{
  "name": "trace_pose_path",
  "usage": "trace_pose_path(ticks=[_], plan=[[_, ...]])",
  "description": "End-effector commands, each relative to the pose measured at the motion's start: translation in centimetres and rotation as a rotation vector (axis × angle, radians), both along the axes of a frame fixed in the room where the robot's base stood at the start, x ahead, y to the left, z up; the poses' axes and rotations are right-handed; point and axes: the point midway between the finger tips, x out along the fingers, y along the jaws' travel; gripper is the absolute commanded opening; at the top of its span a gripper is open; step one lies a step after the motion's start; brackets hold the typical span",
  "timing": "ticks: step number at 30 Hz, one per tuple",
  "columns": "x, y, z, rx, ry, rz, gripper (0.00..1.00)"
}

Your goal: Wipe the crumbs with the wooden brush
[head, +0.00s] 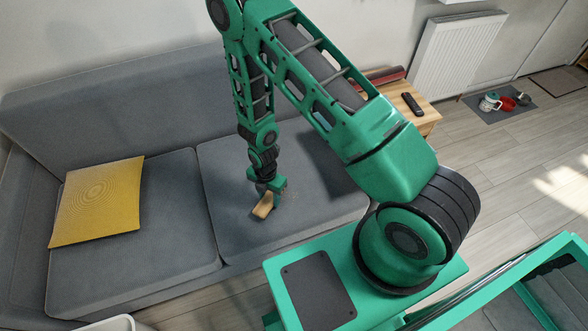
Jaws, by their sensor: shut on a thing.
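My gripper (268,190) is over the right seat cushion of the grey sofa (222,222) and points down. It is shut on the wooden brush (263,206), a light tan piece that sticks out below the fingers toward the lower left. The brush is at or just above the cushion surface; I cannot tell whether it touches. Small specks that may be crumbs (292,193) show faintly on the cushion just right of the gripper. The brush's bristles are hidden or too small to see.
A yellow cushion (97,201) lies on the left seat. A wooden side table (424,118) with a black remote (411,104) stands right of the sofa. The right seat around the brush is mostly clear.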

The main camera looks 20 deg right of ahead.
Motion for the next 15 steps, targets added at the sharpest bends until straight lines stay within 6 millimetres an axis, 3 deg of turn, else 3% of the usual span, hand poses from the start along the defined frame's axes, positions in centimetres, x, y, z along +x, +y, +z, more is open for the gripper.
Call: trace_pose_path(ticks=[1, 15], plan=[[0.1, 0.1, 1.4, 0.002, -0.005, 0.001, 0.04], [0.1, 0.4, 5.5, 0.001, -0.003, 0.006, 0.04]])
